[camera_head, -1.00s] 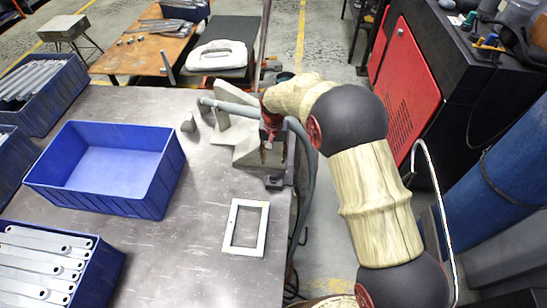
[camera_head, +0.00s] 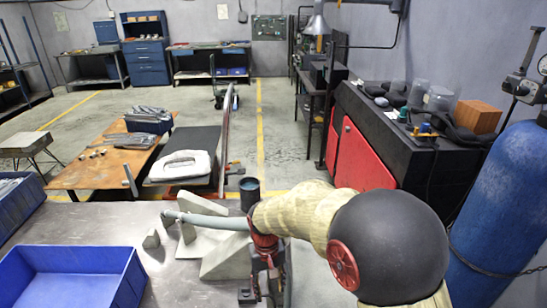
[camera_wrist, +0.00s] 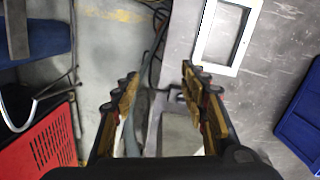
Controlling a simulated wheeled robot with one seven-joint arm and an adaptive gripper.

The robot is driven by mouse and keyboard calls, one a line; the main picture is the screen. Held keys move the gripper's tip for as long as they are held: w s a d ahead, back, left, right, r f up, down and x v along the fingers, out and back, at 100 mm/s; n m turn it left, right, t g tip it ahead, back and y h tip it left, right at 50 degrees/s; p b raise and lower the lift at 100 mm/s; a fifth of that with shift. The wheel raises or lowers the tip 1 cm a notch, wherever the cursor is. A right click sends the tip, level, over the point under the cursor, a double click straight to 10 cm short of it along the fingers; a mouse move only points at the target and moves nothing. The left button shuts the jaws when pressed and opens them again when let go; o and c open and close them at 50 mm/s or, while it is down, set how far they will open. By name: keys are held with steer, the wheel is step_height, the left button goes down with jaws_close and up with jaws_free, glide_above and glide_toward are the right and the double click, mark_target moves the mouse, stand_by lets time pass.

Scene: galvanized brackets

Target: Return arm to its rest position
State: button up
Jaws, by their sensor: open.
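My gripper (camera_wrist: 158,92) points down in the wrist view, its two fingers spread apart with nothing between them. Below it are the metal table's edge and the floor. In the head view my arm reaches in from the lower right, and the gripper (camera_head: 266,278) hangs at the table's right edge, beside a grey angular fixture (camera_head: 232,255). The gripper's lower end is cut off by the picture's bottom edge.
A blue bin (camera_head: 118,283) stands on the table (camera_head: 180,289) at left. A white rectangular frame (camera_wrist: 203,42) lies flat on the table. A black-and-red cabinet (camera_head: 362,160) and a blue cylinder (camera_head: 505,200) stand at right. Floor shows beyond the table.

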steer(key=s+d+r+m+t, duration=0.3)
steer(key=s+d+r+t, duration=0.3)
steer(key=s+d+r, duration=1.4)
step_height(320, 180, up, 3)
steer(key=shift+d+f+t, duration=0.1)
steer(key=shift+d+t, duration=0.05)
steer(key=shift+t, duration=0.15)
